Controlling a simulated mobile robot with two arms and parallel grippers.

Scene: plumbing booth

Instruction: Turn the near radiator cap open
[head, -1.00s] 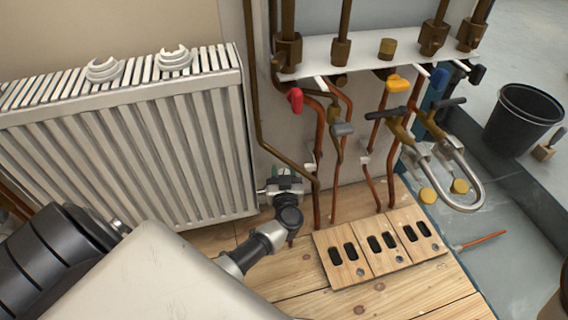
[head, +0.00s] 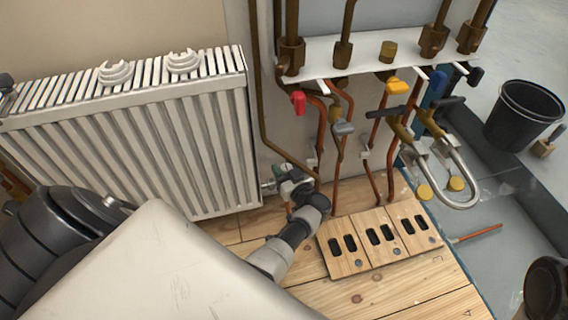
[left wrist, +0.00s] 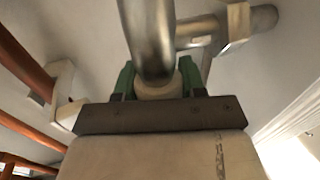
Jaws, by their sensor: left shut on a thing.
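The white ribbed radiator (head: 130,150) stands at the left in the head view. My left gripper (head: 284,184) is at its lower right corner, by the short pipe fitting there. In the left wrist view its green fingers (left wrist: 158,82) are shut on a pale round cap (left wrist: 160,91), one finger on each side. A shiny metal pipe (left wrist: 148,35) passes in front of the cap and hides part of it. In the head view the gripper and wrist hide the cap. My right gripper does not show.
Copper pipes with coloured valve handles hang from a white manifold shelf (head: 365,52) close on the right. A slotted wooden panel (head: 348,262) lies on the wooden floor (head: 375,295) beside my left wrist. A black bucket (head: 523,115) stands at the far right.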

